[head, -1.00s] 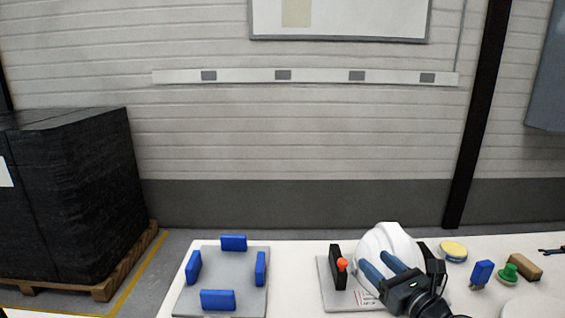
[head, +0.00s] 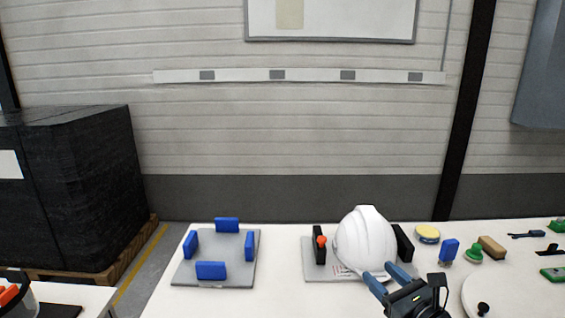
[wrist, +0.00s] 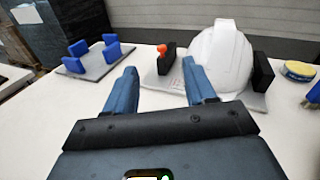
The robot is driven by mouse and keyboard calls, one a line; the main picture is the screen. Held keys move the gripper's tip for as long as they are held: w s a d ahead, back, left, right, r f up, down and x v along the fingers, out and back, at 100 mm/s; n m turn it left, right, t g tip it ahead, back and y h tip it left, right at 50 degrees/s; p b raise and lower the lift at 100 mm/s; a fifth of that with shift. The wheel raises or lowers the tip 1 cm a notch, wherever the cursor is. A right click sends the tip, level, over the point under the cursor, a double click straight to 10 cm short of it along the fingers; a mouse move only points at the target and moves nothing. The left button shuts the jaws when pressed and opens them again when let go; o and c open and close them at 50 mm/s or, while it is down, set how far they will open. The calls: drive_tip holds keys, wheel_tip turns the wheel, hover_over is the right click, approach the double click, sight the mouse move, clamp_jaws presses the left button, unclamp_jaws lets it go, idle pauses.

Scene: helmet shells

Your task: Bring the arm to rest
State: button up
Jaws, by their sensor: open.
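My gripper (head: 389,280) is open and empty, with two blue fingers; it also shows in the wrist view (wrist: 160,85). In the head view it is just in front of the white helmet shell (head: 364,243). The shell sits on a grey plate (head: 318,272) between two black blocks, the left one (head: 319,246) with an orange knob. The wrist view shows the shell (wrist: 217,58) beyond the right finger, with a visible gap between the fingers. I cannot tell in the head view whether a finger touches the shell.
A grey plate with several blue blocks (head: 227,225) stands on the left of the white table (head: 280,300). To the right lie a yellow round pad (head: 427,233), a blue brush (head: 449,250), a green knobbed piece (head: 473,252) and a brown block (head: 492,246). Table between the plates is clear.

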drive_tip(key=s+d+f+n+h, duration=0.1)
drive_tip(key=s+f+n, duration=0.1)
drive_tip(key=s+f, duration=0.1)
drive_tip(key=s+d+f+n+h, duration=0.1)
drive_tip(key=s+f+n, duration=0.1)
drive_tip(key=s, duration=0.3)
drive_tip(key=s+d+f+n+g+h, duration=0.1)
drive_tip(key=s+d+f+n, duration=0.1)
drive_tip(key=s, duration=0.3)
drive_tip(key=shift+f, duration=0.9)
drive_tip(key=s+r+n+g+h, duration=0.1)
drive_tip(key=s+r+n+h, duration=0.15)
drive_tip(key=s+n, duration=1.95)
drive_tip(key=s+a+r+n, duration=0.1)
drive_tip(key=s+a+r, duration=0.1)
drive_tip(key=s+r, duration=0.5)
drive_tip(key=s+a+r+n, duration=0.2)
drive_tip(key=s+a+r, duration=0.15)
drive_tip(key=s, duration=0.65)
wheel_tip(320, 180, down, 10)
drive_tip(key=b, duration=1)
drive_tip(key=shift+w+d+r+t+h, duration=0.15)
drive_tip(key=shift+w+d+t+h, duration=0.05)
drive_tip(key=shift+d+t+h, duration=0.2)
